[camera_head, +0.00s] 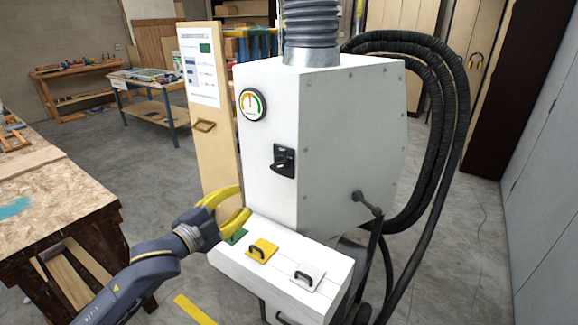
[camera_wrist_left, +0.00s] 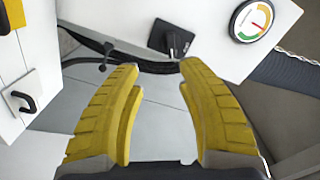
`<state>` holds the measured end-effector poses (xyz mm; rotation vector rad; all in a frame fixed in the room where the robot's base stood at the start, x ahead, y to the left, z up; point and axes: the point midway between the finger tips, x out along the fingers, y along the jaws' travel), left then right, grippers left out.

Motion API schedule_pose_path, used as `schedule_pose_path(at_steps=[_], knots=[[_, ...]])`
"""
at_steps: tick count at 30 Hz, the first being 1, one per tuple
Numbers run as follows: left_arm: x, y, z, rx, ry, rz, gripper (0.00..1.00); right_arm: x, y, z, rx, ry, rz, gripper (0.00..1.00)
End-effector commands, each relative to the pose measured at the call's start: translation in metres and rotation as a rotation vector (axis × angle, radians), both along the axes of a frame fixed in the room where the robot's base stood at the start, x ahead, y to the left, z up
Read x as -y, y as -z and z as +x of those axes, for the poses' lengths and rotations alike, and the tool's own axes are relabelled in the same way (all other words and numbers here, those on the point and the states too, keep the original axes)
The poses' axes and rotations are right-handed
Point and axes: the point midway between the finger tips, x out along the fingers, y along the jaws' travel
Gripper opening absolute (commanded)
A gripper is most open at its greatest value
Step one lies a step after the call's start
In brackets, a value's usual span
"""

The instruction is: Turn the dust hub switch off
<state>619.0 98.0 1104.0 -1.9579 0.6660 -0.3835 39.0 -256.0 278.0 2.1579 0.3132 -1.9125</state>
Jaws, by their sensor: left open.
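The dust hub is a white cabinet (camera_head: 343,115) with a grey ribbed hose on top. Its switch (camera_head: 283,161) is a black plate with a dark knob or lever on the front face, below a round gauge (camera_head: 252,104). In the left wrist view the switch (camera_wrist_left: 172,41) lies just beyond the fingertips, near the top middle, with the gauge (camera_wrist_left: 251,19) to its right. My left gripper (camera_head: 243,201), with yellow fingers, is open and empty, lower left of the switch and apart from it. The open fingers also show in the wrist view (camera_wrist_left: 160,70). My right gripper is out of view.
A white ledge (camera_head: 325,300) juts out below the switch, bearing green, yellow (camera_head: 262,250) and white handled plates. Black hoses (camera_head: 455,110) loop at the right. A wooden board with a poster (camera_head: 199,65) stands behind the gripper. A workbench (camera_head: 55,205) is at left.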

Motion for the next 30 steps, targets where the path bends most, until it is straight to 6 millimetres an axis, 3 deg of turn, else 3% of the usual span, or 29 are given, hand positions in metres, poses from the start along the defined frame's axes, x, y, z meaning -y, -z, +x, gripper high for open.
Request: schedule_pose_path(at_steps=[4, 11, 30], knots=[[-0.002, -0.022, -0.004, -0.01, -0.008, -0.039, 0.38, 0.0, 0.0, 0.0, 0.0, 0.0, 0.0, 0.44], [0.006, -0.027, 0.007, -0.015, -0.012, -0.052, 0.38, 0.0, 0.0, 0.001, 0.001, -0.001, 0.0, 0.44], [0.073, -0.027, 0.097, -0.015, -0.011, -0.051, 0.38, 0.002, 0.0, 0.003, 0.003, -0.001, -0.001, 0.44]])
